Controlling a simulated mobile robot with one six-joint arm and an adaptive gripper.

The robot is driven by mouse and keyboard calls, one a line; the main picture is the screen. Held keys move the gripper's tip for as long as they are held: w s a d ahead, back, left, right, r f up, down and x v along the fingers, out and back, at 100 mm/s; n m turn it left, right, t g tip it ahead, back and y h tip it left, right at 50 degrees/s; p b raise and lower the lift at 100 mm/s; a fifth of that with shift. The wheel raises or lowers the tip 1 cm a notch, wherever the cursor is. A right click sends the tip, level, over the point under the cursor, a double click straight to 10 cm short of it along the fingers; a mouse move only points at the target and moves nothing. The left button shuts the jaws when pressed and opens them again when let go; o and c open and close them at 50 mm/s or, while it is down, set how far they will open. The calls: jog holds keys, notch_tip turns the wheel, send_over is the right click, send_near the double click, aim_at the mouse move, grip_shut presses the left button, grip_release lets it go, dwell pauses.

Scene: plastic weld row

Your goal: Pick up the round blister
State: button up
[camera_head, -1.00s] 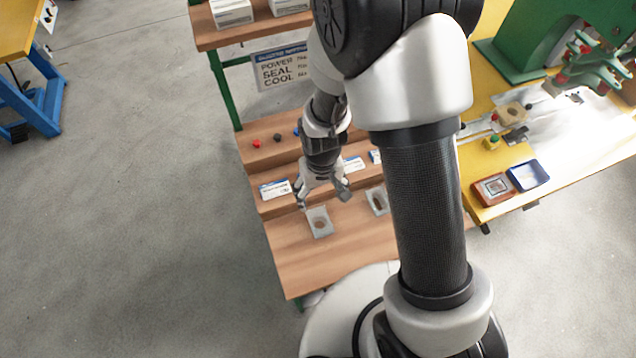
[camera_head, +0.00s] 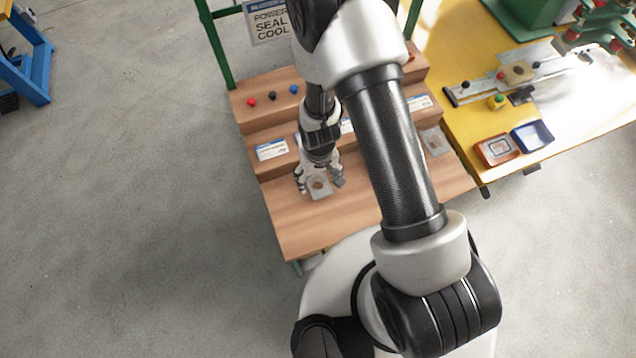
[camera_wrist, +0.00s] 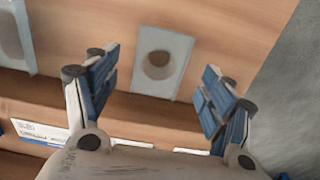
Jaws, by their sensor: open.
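The round blister is a clear, pale rectangular piece with a round brown-looking hollow (camera_head: 319,187), lying on the left part of the wooden bench's lower shelf. It also shows in the wrist view as the round blister (camera_wrist: 176,41), upper middle. My gripper (camera_head: 319,180) is over it, fingers spread on either side. In the wrist view my gripper (camera_wrist: 158,75) is open and empty, with the blister between and beyond its fingertips. I cannot tell the exact height above it.
Another blister (camera_wrist: 12,40) lies to the left in the wrist view. One more (camera_head: 434,142) lies right of my arm in the head view. Stepped shelves with labels (camera_head: 271,150) rise behind. A yellow table (camera_head: 470,138) with trays adjoins at right.

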aim_at(319, 185)
jog(key=f+b, duration=0.2)
jog(key=f, duration=0.1)
jog(key=f+b, duration=0.1)
jog(key=shift+s+f+b, duration=0.3)
jog(key=shift+f+b, duration=0.05)
jog(key=shift+b, duration=0.05)
jog(key=shift+r, duration=0.1)
jog(key=shift+c, duration=0.4)
jog(key=c, duration=0.8)
